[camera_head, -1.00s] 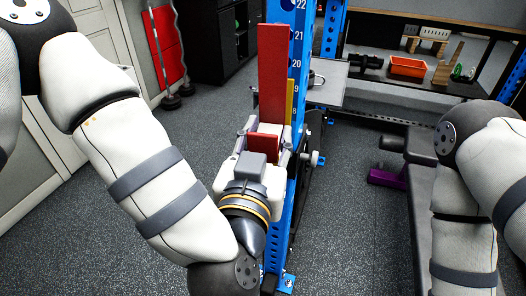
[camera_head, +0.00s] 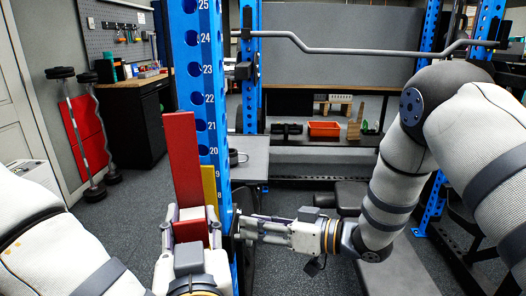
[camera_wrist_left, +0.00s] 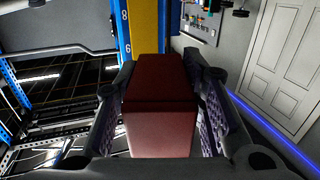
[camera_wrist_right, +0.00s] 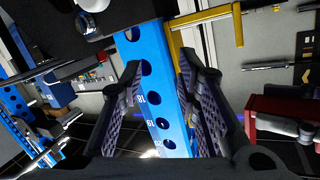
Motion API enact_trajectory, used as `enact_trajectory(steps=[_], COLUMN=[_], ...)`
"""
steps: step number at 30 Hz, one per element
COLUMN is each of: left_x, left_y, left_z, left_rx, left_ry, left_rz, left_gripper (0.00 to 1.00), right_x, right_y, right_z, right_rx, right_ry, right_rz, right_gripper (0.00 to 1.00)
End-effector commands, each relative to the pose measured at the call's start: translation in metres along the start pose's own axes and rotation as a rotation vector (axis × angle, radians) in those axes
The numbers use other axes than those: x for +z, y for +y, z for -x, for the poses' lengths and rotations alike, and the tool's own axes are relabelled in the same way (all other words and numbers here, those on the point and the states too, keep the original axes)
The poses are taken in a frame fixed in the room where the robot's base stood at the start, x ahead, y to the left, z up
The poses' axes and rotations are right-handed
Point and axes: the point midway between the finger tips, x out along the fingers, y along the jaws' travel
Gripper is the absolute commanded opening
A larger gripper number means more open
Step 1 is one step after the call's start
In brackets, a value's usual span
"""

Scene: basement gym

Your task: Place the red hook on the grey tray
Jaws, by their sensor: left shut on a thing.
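The red hook (camera_head: 183,160) is a tall red piece standing upright in front of the blue numbered post (camera_head: 215,110). My left gripper (camera_head: 191,222) is shut on its lower part. The left wrist view shows the red hook (camera_wrist_left: 160,105) between both fingers. My right gripper (camera_head: 242,229) points left at the post, just right of my left gripper. Its fingers are apart in the right wrist view (camera_wrist_right: 155,95), with the post visible between them and the red hook (camera_wrist_right: 262,112) off to the right. A flat grey surface (camera_head: 252,170), possibly the grey tray, lies behind the post.
A yellow piece (camera_head: 210,185) is at the post beside the red hook. A dark ring-like item (camera_head: 235,157) is on the grey surface. An orange bin (camera_head: 324,129) sits on the back shelf. Some floor shows at the left.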

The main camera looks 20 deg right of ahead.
Motion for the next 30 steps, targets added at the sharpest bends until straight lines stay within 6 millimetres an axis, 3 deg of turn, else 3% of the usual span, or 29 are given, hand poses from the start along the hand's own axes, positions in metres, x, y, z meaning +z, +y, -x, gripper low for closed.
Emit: enact_trajectory(steps=[1,3,6,9,12,15,24,30], left_x=[-0.003,-0.003,-0.003,-0.003,-0.002,-0.002,-0.002,-0.002], left_y=[0.0,0.0,0.0,0.0,0.0,0.0,0.0,0.0], left_z=[0.0,0.0,0.0,0.0,0.0,0.0,0.0,0.0], left_rx=[-0.001,-0.001,-0.001,-0.001,-0.001,-0.001,0.0,0.0], left_ry=[0.007,0.007,0.007,0.006,0.006,0.006,0.006,0.006], left_rz=[0.002,0.002,0.002,0.002,0.002,0.002,0.002,0.002], left_gripper=[0.0,0.0,0.0,0.0,0.0,0.0,0.0,0.0], right_x=[-0.037,-0.082,-0.127,-0.152,-0.162,-0.163,-0.158,-0.157], right_y=[-0.009,-0.028,-0.054,-0.073,-0.083,-0.091,-0.134,-0.154], right_z=[-0.001,0.005,0.024,0.043,0.055,0.052,-0.004,-0.029], right_rx=[-0.091,-0.242,-0.439,-0.577,-0.65,-0.672,-0.672,-0.67], right_ry=[0.057,0.108,0.128,0.104,0.078,0.066,0.066,0.067], right_rz=[0.061,0.14,0.238,0.304,0.336,0.342,0.341,0.342], right_gripper=[0.3,0.3,0.3,0.3,0.3,0.3,0.3,0.3])
